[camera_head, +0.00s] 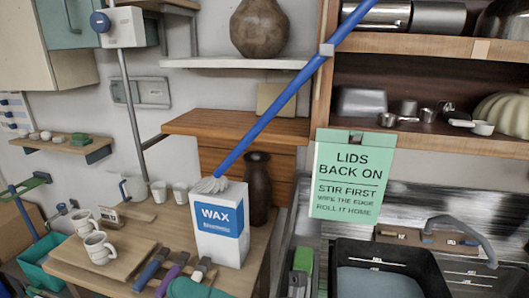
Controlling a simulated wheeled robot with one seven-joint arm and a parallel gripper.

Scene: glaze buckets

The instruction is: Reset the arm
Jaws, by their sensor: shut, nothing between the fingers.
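My arm and my gripper do not show in the head view. Whether the gripper touches anything or where it stands cannot be seen from here.
A white WAX box (221,236) stands on the wooden table (160,226) beside a dark vase (257,185). A blue-handled brush (270,110) slants across the view above it. Two mugs (99,248) sit at left. A black basin (433,262) is at lower right, below a green sign (351,176).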

